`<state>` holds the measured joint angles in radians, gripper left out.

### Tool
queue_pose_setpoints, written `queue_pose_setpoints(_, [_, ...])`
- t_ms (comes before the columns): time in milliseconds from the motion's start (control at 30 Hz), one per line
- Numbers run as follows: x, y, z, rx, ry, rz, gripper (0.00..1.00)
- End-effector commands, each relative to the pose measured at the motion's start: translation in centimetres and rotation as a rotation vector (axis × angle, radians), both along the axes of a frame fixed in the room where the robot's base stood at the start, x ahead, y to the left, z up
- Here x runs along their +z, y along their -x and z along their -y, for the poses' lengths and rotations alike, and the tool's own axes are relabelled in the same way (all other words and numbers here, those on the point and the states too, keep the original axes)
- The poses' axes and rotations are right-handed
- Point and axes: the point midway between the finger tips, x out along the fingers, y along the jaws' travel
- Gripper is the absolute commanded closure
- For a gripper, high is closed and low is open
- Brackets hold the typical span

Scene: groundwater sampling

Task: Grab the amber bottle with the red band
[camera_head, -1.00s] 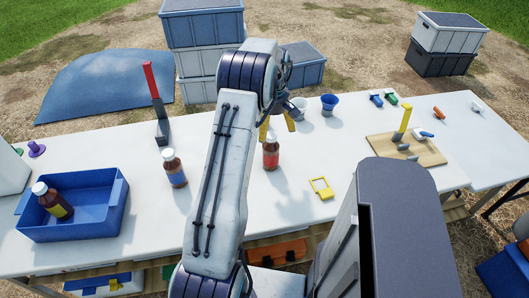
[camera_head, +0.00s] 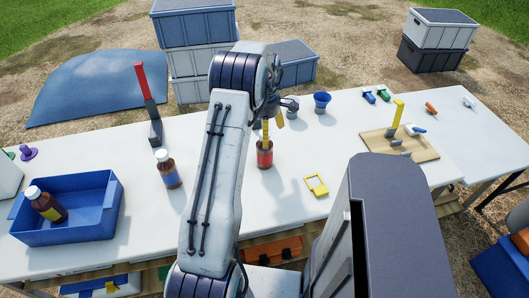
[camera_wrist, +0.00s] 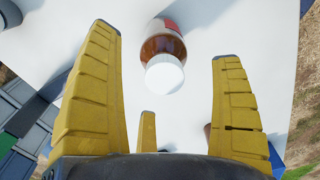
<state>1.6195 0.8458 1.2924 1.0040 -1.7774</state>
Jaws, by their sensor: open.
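The amber bottle with the red band (camera_head: 265,158) stands upright on the white table, partly hidden by my gripper (camera_head: 271,132) in the head view. My gripper is open, its yellow fingers above and behind the bottle. In the wrist view, the bottle's white cap (camera_wrist: 165,76) and amber shoulder (camera_wrist: 163,46) lie between the spread outer fingers, with a bit of red band at the top edge. The fingers are not closed on it. An amber bottle with a blue band (camera_head: 168,173) stands to the left. Another with a yellow band (camera_head: 50,211) leans in the blue bin (camera_head: 70,236).
A red-handled tool (camera_head: 146,90) stands behind the blue-banded bottle. A yellow square clip (camera_head: 316,187) lies right of the red-banded bottle. A blue cup (camera_head: 321,102) and a wooden board (camera_head: 425,151) with a yellow-handled tool are farther right. Clear table separates the two standing bottles.

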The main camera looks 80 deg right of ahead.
Motion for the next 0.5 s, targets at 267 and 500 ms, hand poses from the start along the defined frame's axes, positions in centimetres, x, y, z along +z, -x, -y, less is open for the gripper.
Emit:
queue_pose_setpoints(267, [-2.6, -0.2, -0.5, -0.001, -0.005, 0.000, 0.14])
queue_pose_setpoints(500, [-5.0, -0.2, -0.5, -0.002, -0.001, 0.000, 0.14])
